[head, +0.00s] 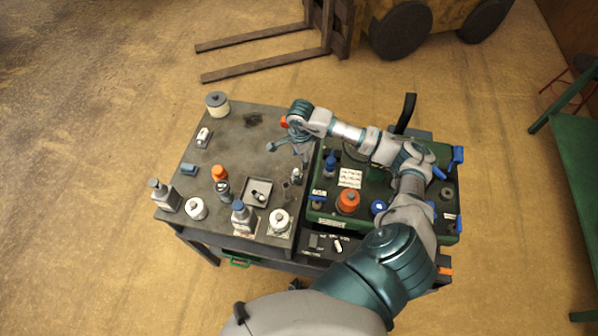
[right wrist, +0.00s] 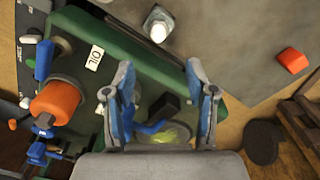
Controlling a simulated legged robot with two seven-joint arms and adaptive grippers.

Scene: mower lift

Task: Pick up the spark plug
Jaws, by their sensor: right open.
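I cannot tell for certain which small part is the spark plug. A small white-and-dark part (head: 259,196) lies in the square grey tray (head: 267,184) on the table, and is the likeliest match. My right gripper (head: 285,150) is open and empty, beyond the tray near the green unit's left edge. In the right wrist view its two blue-lined fingers (right wrist: 160,75) stand wide apart, with nothing between the tips. A small white-topped item (right wrist: 158,28) stands on the grey surface ahead of them. My left gripper is not in view.
The grey table (head: 230,140) holds several jars and bottles along its near edge. The green unit (head: 328,218) at the right carries an orange cap (head: 347,201) and blue parts. An orange block (right wrist: 292,60) lies near the table's far edge. The table's middle is mostly clear.

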